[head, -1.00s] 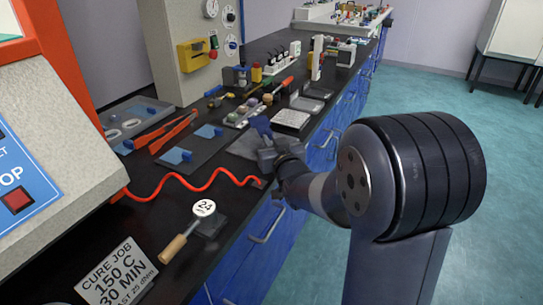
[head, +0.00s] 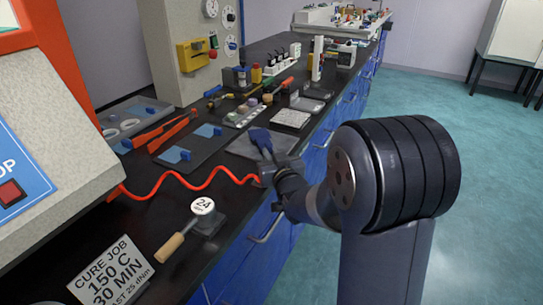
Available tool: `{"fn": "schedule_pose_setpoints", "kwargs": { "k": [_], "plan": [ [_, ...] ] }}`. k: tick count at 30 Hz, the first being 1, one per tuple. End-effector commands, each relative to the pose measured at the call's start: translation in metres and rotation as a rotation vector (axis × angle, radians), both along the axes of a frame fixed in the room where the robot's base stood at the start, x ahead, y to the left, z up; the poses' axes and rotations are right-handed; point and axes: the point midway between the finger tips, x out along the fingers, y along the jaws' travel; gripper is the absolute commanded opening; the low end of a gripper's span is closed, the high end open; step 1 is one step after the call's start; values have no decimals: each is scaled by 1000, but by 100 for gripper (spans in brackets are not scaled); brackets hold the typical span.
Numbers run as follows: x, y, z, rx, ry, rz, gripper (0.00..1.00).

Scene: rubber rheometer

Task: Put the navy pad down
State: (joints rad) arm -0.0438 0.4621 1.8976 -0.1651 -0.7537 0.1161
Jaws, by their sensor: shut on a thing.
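The navy pad (head: 259,137) is a small dark blue piece near the front edge of the bench. My gripper (head: 268,154) is shut on it and points away from me and to the left. The pad appears over or at a flat grey plate (head: 238,149) on the black bench top. I cannot tell whether the pad touches the plate. My gripper and wrist hide part of the plate and the near end of the pad.
A red coiled cable (head: 200,184) runs in front. A round "24" tag (head: 203,206) and a "CURE JOB" sign (head: 112,272) are nearer. A white-topped block (head: 291,119) stands behind.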

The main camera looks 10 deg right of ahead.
Motion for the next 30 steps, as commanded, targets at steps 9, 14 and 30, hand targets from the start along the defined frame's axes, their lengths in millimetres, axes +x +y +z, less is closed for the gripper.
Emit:
{"fn": "schedule_pose_setpoints", "kwargs": {
  "k": [9,14,30],
  "plan": [
    [0,0,-6,-1,6,0,15],
    [-1,0,-8,-2,10,0,28],
    [-1,0,2,-4,18,0,33]
  ]
}}
